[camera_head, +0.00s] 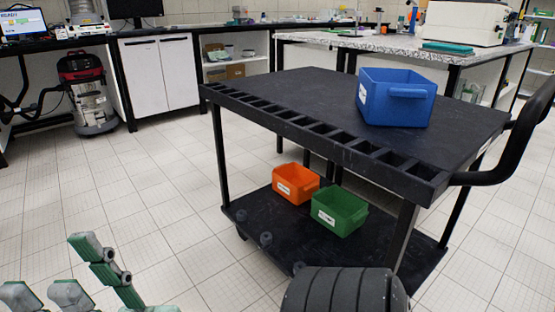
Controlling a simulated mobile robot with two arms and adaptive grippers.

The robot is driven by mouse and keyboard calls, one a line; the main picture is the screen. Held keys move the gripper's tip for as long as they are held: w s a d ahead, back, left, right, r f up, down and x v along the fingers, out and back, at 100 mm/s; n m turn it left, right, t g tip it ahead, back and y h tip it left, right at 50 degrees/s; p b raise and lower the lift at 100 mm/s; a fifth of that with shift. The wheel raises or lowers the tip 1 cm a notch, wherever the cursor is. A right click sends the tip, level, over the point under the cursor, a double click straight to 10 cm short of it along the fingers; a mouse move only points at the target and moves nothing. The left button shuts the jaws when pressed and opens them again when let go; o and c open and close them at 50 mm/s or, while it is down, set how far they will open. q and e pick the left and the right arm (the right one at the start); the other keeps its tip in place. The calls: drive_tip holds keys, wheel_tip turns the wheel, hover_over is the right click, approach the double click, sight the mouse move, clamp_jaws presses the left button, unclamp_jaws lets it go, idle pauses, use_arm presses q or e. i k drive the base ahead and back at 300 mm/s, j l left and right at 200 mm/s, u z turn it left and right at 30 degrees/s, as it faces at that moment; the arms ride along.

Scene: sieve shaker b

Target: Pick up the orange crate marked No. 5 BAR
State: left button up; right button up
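The orange crate (304,189) is small and open-topped, with a white label on its front too small to read. It stands upright on the lower shelf of the black cart (340,243). A green crate (342,218) of similar shape stands close to its right, also labelled. A larger blue crate (408,110) stands on the cart's top. My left gripper is not in view.
The cart's top (290,90), with its slotted front edge, overhangs the lower shelf. A cart leg (218,155) stands left of the orange crate; a curved handle (530,120) sticks out at right. Tiled floor (150,200) is clear at left. Benches and a red-black vacuum (88,95) stand behind.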

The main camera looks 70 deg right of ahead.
sight(297, 184)
drive_tip(key=i+l+z, duration=0.1)
drive_tip(key=i+z, duration=0.3)
drive_tip(key=i+j+z, duration=0.1)
drive_tip(key=i+z, duration=0.3)
drive_tip(key=i, duration=0.15)
drive_tip(key=i+j+z, duration=0.2)
drive_tip(key=i+z, duration=0.2)
drive_tip(key=i+l+z, duration=0.55)
drive_tip(key=z, duration=0.25)
drive_tip(key=i+z, duration=0.75)
drive_tip(key=i+j, duration=0.05)
drive_tip(key=i, duration=0.05)
